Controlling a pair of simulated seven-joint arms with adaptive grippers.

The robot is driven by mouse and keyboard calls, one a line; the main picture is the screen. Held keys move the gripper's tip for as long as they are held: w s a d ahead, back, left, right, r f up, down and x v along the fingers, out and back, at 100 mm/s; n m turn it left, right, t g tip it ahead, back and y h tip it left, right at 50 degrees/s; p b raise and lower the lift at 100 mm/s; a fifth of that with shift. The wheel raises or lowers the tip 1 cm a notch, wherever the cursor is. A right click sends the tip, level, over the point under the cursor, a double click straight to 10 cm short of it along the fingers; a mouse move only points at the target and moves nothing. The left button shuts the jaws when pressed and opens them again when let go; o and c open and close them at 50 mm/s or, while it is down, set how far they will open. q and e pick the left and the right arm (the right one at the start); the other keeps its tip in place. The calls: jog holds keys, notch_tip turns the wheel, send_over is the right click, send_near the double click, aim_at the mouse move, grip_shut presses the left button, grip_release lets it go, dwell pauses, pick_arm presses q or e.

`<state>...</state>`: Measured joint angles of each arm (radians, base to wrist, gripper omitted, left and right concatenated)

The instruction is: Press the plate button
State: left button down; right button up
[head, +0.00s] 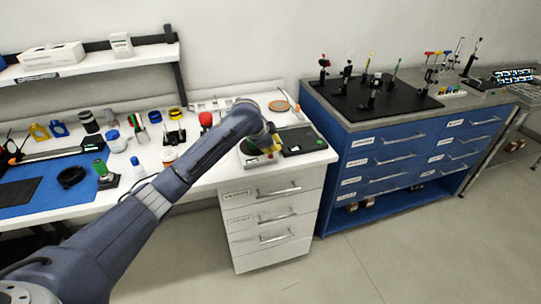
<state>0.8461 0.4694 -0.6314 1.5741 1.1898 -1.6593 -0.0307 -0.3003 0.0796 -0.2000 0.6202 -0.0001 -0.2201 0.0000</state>
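My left arm reaches in from the lower left across the white bench. My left gripper (275,147) is small in view, with a yellowish part at its end. It is at a low grey device (250,160) near the right end of the bench, beside a dark flat plate (303,138). I cannot tell whether the gripper touches the device or whether its fingers are open. The arm end covers part of the device, and I cannot make out a button. My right gripper is out of view.
A shelf (100,62) stands behind. A blue cabinet (340,200) with a black breadboard stands at right.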

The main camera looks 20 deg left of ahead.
pick_arm(q)
jog(key=shift+f, duration=0.1)
dwell(0.3)
jog(key=shift+f, duration=0.35)
jog(key=shift+f, duration=0.3)
dwell(0.6)
jog(key=shift+r, duration=0.75)
jog(key=shift+r, duration=3)
